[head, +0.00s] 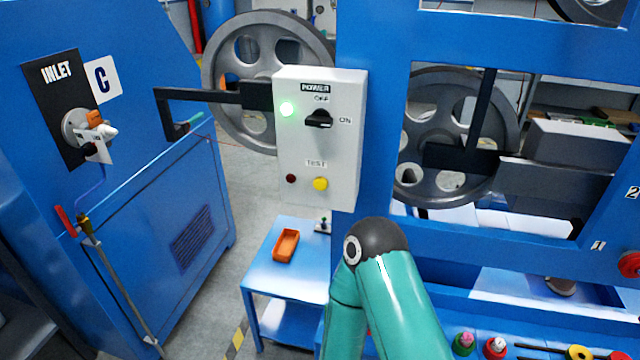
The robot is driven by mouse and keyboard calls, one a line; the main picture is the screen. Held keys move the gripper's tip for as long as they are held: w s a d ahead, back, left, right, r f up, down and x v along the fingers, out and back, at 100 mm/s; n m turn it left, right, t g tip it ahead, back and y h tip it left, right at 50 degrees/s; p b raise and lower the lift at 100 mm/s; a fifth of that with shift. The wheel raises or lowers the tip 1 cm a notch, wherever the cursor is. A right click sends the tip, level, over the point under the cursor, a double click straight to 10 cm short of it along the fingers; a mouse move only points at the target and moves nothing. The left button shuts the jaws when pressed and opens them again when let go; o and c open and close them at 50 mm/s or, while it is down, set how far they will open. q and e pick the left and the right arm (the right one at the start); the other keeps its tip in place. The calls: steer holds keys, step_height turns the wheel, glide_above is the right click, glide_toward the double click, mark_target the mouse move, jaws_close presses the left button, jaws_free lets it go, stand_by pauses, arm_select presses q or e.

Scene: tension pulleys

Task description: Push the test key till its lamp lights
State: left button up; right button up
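A white control box (347,150) is fixed to the blue frame near the middle of the head view. On its lower part, under the TEST label, is a round yellow key (320,184). To the left of the key is a small dark red lamp (291,178), which looks unlit. Higher up, a green lamp (287,109) glows beside the black POWER knob (319,119), which points towards ON. One of my teal arms rises from the bottom, its dark joint below the box. Neither gripper shows in this view.
A blue side table (262,270) with an orange tray (286,245) stands below the box. A black bracket (200,95) reaches left from the box. Large spoked wheels (222,75) stand behind. At left is a blue cabinet (150,250) with an INLET valve (88,130).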

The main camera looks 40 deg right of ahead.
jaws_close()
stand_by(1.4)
